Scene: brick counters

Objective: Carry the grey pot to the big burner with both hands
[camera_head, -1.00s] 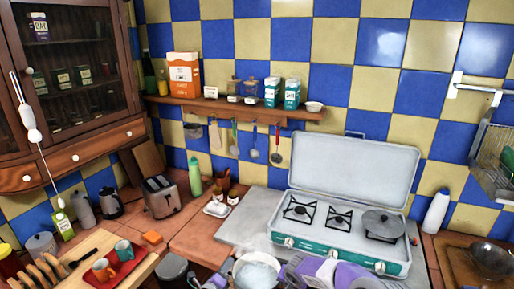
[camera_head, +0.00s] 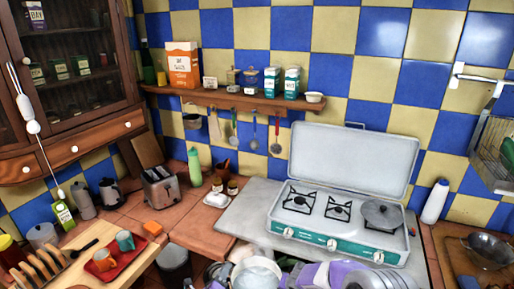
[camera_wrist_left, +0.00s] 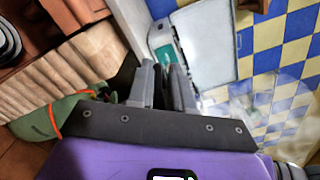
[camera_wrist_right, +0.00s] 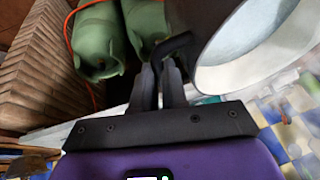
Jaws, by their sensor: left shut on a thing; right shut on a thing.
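The grey pot (camera_head: 256,272) is at the bottom middle of the head view, partly cut off, in front of the stove. Its pale wall (camera_wrist_right: 255,45) fills the upper right of the right wrist view. My right gripper (camera_wrist_right: 158,72) is shut on its dark side handle. My left gripper (camera_head: 218,272) is beside the pot's left side; in the left wrist view its fingers (camera_wrist_left: 164,80) are close together, the handle hidden. The stove (camera_head: 335,238) stands open. Its left burner (camera_head: 299,199) is empty and looks larger than the empty middle burner (camera_head: 338,209).
The raised stove lid (camera_head: 352,160) stands behind. A toaster (camera_head: 161,186) and a red tray (camera_head: 125,262) are to the left. Green gas bottles (camera_wrist_right: 98,40) are below, near my right gripper.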

